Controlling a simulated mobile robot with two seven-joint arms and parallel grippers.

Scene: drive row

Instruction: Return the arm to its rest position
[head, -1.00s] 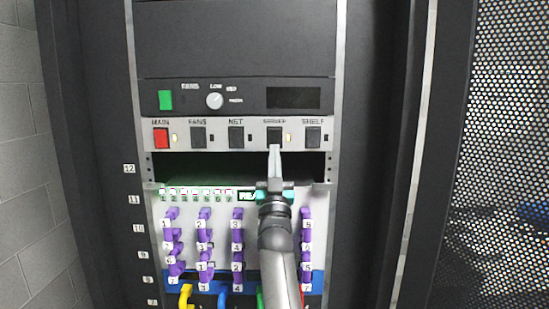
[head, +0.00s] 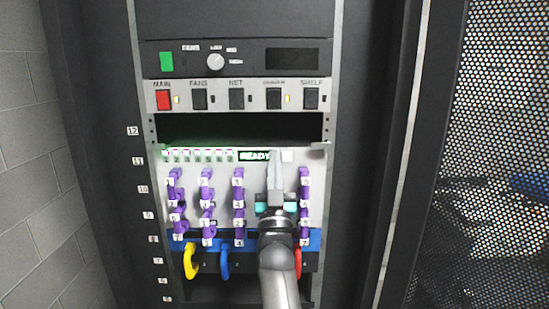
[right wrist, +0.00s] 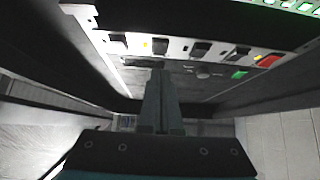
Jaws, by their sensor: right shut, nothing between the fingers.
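My right gripper (head: 275,160) is shut and empty. In the head view it points up in front of the drive panel (head: 262,220), below the switch row, and its arm comes up from the bottom edge. It covers part of the panel and some purple drive handles. In the right wrist view the shut fingers (right wrist: 160,95) point up, with the switch strip (right wrist: 195,47) beyond them. My left gripper is not in view.
The switch strip (head: 187,107) has a red MAIN switch (head: 163,100) and several black ones. Purple handles (head: 206,190) line the panel. A yellow cable (head: 190,262) and a blue cable (head: 224,264) hang below. A perforated door (head: 500,130) stands at right.

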